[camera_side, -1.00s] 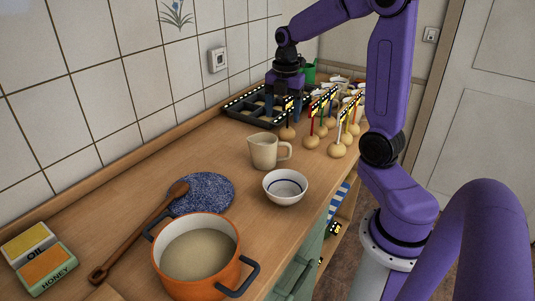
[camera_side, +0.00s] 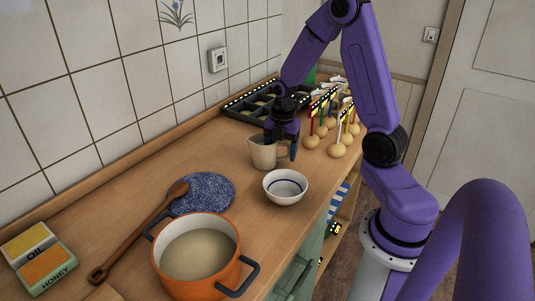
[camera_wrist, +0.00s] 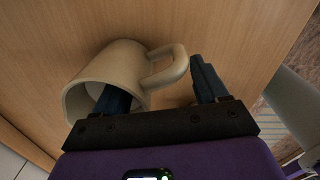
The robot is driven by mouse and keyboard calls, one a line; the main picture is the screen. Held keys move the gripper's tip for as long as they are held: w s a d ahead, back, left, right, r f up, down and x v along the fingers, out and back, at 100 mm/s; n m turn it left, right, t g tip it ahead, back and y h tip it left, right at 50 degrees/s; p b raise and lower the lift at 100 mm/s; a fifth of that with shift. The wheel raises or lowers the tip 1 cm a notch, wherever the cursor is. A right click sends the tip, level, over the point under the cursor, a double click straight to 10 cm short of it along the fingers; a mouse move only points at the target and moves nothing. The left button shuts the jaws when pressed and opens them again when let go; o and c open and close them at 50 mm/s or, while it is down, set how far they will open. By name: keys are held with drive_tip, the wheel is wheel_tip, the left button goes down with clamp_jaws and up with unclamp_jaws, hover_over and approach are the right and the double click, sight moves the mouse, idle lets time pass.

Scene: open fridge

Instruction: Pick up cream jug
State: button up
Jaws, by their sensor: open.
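The cream jug (camera_side: 261,156) is a beige jug standing upright on the wooden counter, behind the white bowl; its handle points right. It also shows in the wrist view (camera_wrist: 125,68), with its mouth towards the camera. My gripper (camera_side: 281,150) is right over the jug, pointing down, open. In the wrist view my open fingers (camera_wrist: 160,88) straddle the jug's wall and handle side: the left finger reaches into or over the mouth, the right finger is outside, beyond the handle. I cannot tell whether either finger touches. My fingers partly hide the jug's upper right.
A white bowl (camera_side: 286,186) with a blue ring stands close in front. An orange pot (camera_side: 200,285), a wooden spoon (camera_side: 133,240) and a blue mat (camera_side: 213,190) lie nearer. Behind are a dark tray (camera_side: 240,112) and several round knobs with coloured sticks (camera_side: 338,150).

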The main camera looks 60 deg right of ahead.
drive_tip(key=shift+f, duration=0.8)
clamp_jaws()
drive_tip(key=shift+w, duration=0.1)
idle(0.8)
